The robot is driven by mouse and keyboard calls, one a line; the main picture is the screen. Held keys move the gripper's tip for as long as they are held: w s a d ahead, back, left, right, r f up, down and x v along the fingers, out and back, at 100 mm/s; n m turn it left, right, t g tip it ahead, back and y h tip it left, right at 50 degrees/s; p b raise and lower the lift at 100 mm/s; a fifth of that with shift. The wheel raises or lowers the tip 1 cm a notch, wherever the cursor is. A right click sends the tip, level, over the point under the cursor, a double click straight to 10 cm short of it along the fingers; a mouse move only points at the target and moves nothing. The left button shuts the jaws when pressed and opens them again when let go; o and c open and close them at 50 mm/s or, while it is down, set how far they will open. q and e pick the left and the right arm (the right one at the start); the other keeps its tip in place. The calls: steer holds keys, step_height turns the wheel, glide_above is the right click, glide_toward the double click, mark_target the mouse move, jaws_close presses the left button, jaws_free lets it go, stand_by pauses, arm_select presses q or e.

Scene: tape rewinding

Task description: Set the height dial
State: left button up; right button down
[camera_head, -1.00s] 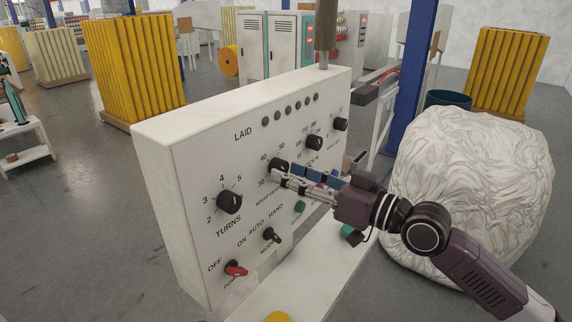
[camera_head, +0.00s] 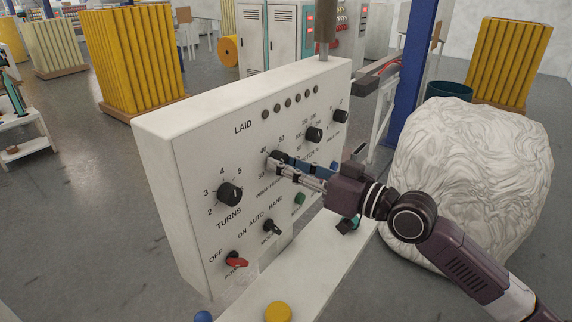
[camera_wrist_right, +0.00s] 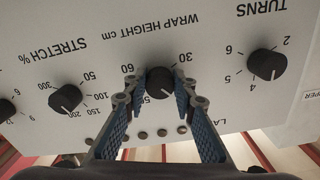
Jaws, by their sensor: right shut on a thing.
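The wrap height dial (camera_wrist_right: 160,82) is a black round knob on a white control panel (camera_head: 160,160), with its scale running from 30 to 60 cm. In the head view the dial (camera_head: 276,157) is partly covered by my fingers. My right gripper (camera_wrist_right: 158,92) has its two fingers on either side of this dial, closed on it. In the head view the right gripper (camera_head: 280,163) reaches in from the right to the panel face. The dial's white pointer mark shows in the wrist view, toward the 50–60 side. My left gripper is not in view.
The turns dial (camera_head: 229,193) sits to the left and the stretch dial (camera_head: 314,134) to the right. Below are a mode switch (camera_head: 271,227) and a red power switch (camera_head: 236,262). A large white wrapped bundle (camera_head: 475,185) stands behind my right arm.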

steer(key=shift+w+d+n+b, duration=0.1)
steer(key=shift+w+n+b, duration=0.05)
steer(key=shift+n+b, duration=3.2)
steer(key=shift+w+d+n+b, duration=0.1)
steer(key=shift+n+b, duration=2.05)
steer(key=shift+n, duration=2.4)
steer(key=c, duration=1.6)
jaws_free()
steer(key=shift+r, duration=0.1)
